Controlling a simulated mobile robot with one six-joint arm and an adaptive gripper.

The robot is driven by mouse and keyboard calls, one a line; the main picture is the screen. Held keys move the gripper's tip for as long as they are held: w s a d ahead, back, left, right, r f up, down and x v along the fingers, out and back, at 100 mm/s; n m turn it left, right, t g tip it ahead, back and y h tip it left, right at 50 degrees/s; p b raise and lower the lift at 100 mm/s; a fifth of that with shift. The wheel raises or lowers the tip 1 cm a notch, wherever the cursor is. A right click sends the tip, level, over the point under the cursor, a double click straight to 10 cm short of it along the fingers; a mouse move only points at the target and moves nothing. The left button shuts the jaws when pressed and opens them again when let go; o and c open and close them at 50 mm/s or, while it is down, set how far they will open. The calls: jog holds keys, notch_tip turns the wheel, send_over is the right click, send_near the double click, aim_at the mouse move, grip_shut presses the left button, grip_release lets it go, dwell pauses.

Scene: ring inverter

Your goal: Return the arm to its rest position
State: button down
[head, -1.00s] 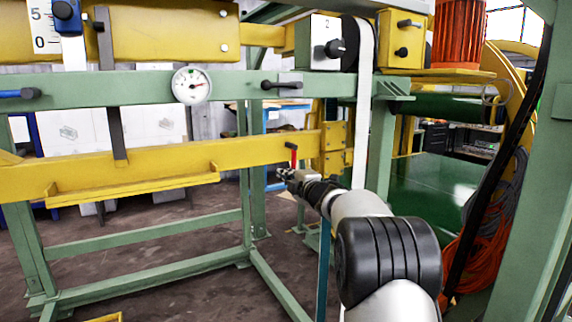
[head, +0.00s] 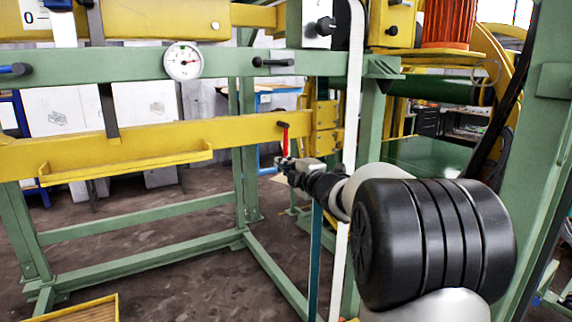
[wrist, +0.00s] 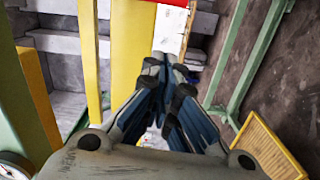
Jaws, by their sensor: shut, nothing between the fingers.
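My gripper (head: 282,163) shows small in the head view at the end of my outstretched arm, just below the red-handled lever (head: 284,132) on the yellow beam. Whether it touches the lever or the beam cannot be told. In the wrist view the blue-grey fingers (wrist: 164,64) come together at their tips, shut with nothing between them. My arm's large black joint fills the lower right of the head view. No rest position is marked in the frames.
A green frame (head: 120,68) carries a round gauge (head: 183,60) and a yellow beam (head: 70,155) with a ledge. A white strip (head: 350,110) hangs behind my arm. A green post (head: 535,150) stands close at right. A yellow-edged tray (head: 85,308) lies low at left.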

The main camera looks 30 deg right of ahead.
dwell(0.3)
jog(key=s+a+f+m+g+h, duration=0.1)
jog(key=s+a+m+g+h, duration=0.1)
jog(key=s+a+m, duration=0.3)
jog(key=s+a+m+g+h, duration=0.2)
jog(key=s+a+m, duration=0.15)
jog(key=s, duration=0.35)
jog(key=s+a+f+m+g+y, duration=0.1)
jog(key=s+a+f, duration=0.4)
jog(key=s, duration=0.5)
jog(key=s+a+f+m+g+y, duration=0.2)
jog(key=s+a+f+m+g, duration=0.2)
jog(key=s, duration=0.7)
jog(key=s+a+f+m+g+y, duration=0.1)
jog(key=s+a+f+m+g, duration=0.2)
jog(key=s+a+f, duration=0.3)
jog(key=s+f+g, duration=0.1)
jog(key=s+f, duration=0.1)
jog(key=s, duration=0.3)
jog(key=shift+w, duration=0.1)
